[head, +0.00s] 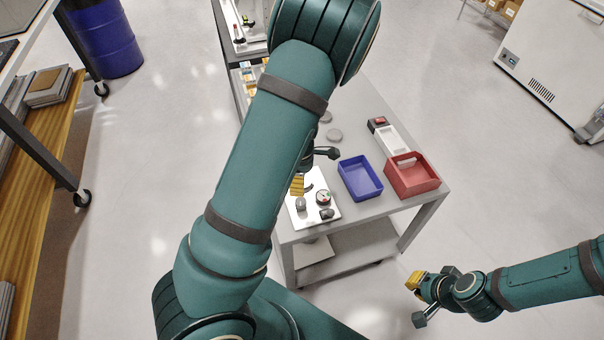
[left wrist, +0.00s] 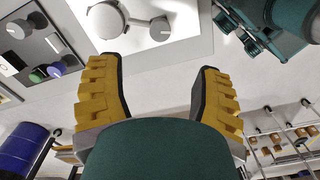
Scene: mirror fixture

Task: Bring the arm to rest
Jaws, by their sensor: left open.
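My left arm crosses the middle of the head view, and only a yellow part of its gripper (head: 297,185) shows beside the arm, over the white fixture plate (head: 332,214). In the left wrist view its two yellow fingers (left wrist: 156,66) stand wide apart with nothing between them. The plate carries a round dial-like part (head: 323,197) and grey knobs; the arm hides some of it. My right gripper (head: 416,283) is at the lower right of the head view, over bare floor and clear of the table. Its yellow pads are seen edge-on, so their gap is unclear.
The grey table (head: 352,222) holds a blue bin (head: 345,181), a red bin (head: 424,187) and a white tray (head: 394,140). A wooden shelf (head: 40,180) and a blue drum (head: 104,38) stand at left, a white cabinet (head: 550,55) at upper right. Floor around the right gripper is clear.

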